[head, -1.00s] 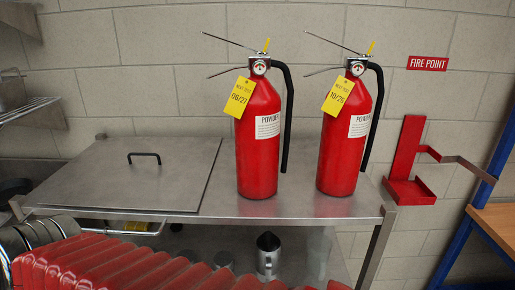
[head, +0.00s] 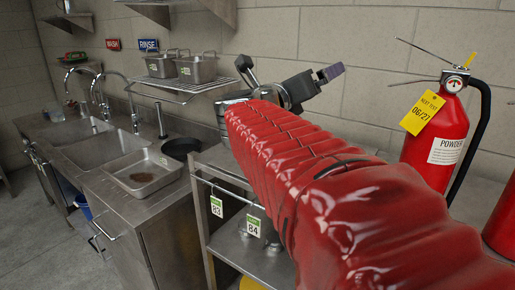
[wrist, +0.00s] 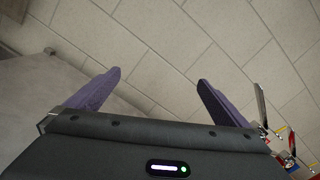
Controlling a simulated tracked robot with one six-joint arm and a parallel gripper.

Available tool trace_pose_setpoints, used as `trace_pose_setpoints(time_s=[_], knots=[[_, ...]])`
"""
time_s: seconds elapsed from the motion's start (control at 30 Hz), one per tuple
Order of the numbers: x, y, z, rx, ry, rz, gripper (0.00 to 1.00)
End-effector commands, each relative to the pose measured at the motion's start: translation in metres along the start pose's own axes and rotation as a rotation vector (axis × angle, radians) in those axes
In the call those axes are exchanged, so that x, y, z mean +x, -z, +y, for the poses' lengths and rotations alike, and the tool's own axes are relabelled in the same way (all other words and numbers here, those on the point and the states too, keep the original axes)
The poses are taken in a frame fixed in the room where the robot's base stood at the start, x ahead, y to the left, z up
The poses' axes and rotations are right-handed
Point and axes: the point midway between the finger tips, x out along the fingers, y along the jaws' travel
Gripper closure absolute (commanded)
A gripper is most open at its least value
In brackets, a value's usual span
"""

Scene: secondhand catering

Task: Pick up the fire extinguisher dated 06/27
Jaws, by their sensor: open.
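The fire extinguisher (head: 438,140) tagged 06/27 is red and stands upright at the right of the head view. It has a yellow tag (head: 422,112), a white "POWDER" label and a black hose. My arm's red sleeve hides its lower part. My gripper (head: 330,73) is to the left of it and apart from it, near the wall. In the wrist view my gripper (wrist: 160,76) is open, with two purple fingers spread and nothing between them. Parts of red extinguishers show small at that view's right edge; I cannot tell which is which.
A second red extinguisher (head: 503,218) is cut off at the right edge, close beside the tagged one. A steel shelf (head: 190,88) with two lidded pots (head: 197,68) is on the wall left of my gripper. A sink unit (head: 105,150) stands further left.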

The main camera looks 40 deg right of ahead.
Motion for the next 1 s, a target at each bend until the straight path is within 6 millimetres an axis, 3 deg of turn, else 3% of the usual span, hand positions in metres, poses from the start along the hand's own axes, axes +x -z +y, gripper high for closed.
trace_pose_setpoints(time_s=[0.1,0.2,0.4,0.5,0.67,1.0], knots=[[0.013,0.038,-0.035,0.174,0.156,0.161,0.0],[0.014,0.071,-0.06,0.314,0.298,0.29,0.0],[-0.006,0.133,-0.096,0.54,0.588,0.519,0.0],[-0.019,0.151,-0.104,0.604,0.694,0.593,0.0],[-0.03,0.163,-0.108,0.646,0.772,0.644,0.0],[-0.031,0.164,-0.109,0.647,0.774,0.645,0.0]])
